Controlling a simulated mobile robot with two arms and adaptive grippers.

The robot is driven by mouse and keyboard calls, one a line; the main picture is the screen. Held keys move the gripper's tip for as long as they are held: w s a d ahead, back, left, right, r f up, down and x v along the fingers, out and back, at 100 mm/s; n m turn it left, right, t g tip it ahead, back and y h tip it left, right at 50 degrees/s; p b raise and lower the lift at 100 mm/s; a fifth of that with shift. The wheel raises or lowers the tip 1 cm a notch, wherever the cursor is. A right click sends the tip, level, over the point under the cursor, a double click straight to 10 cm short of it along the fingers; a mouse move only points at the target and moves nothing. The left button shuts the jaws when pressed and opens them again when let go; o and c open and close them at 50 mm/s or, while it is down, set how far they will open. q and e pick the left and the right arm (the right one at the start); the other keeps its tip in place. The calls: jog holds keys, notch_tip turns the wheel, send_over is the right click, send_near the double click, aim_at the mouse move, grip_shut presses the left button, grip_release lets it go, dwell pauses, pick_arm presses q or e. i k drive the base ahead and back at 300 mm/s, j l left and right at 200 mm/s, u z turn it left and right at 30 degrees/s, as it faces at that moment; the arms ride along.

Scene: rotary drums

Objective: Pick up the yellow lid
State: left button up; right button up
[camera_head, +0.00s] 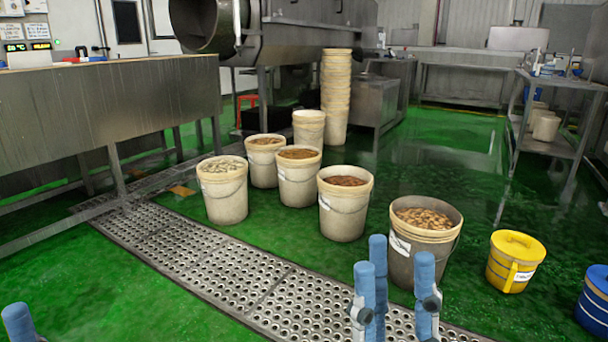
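The yellow lid (518,243) lies on top of a yellow bucket (511,271) with a white label, on the green floor at the right. My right gripper (398,262) shows at the bottom, right of centre, with blue fingers pointing up. Its fingers are spread with a gap between them and nothing held. It is left of the yellow bucket and apart from it in the picture. Of my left gripper (18,323), only a blue fingertip shows at the bottom left corner; the rest is out of view.
Several filled pale buckets (343,213) stand on the floor, one (418,262) between my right gripper and the yellow bucket in the picture. A blue bucket (594,306) is at the right edge. A metal floor grate (215,272) crosses the front. A steel table (105,105) stands left.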

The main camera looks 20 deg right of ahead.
aim_at(516, 244)
jog(key=i+l+z, duration=0.3)
jog(key=z, duration=0.15)
jog(key=i+l+z, duration=0.1)
jog(key=i+z, duration=0.35)
jog(key=i, duration=0.15)
jog(key=i+z, duration=0.45)
jog(key=i+j+z, duration=0.2)
jog(key=i+z, duration=0.25)
jog(key=i+l+u, duration=0.1)
jog(key=i, duration=0.4)
jog(key=i+l+u, duration=0.1)
jog(key=i+l, duration=0.25)
jog(key=i, duration=0.2)
jog(key=i+l+u, duration=0.1)
jog(key=i+l, duration=0.2)
jog(key=i, duration=0.2)
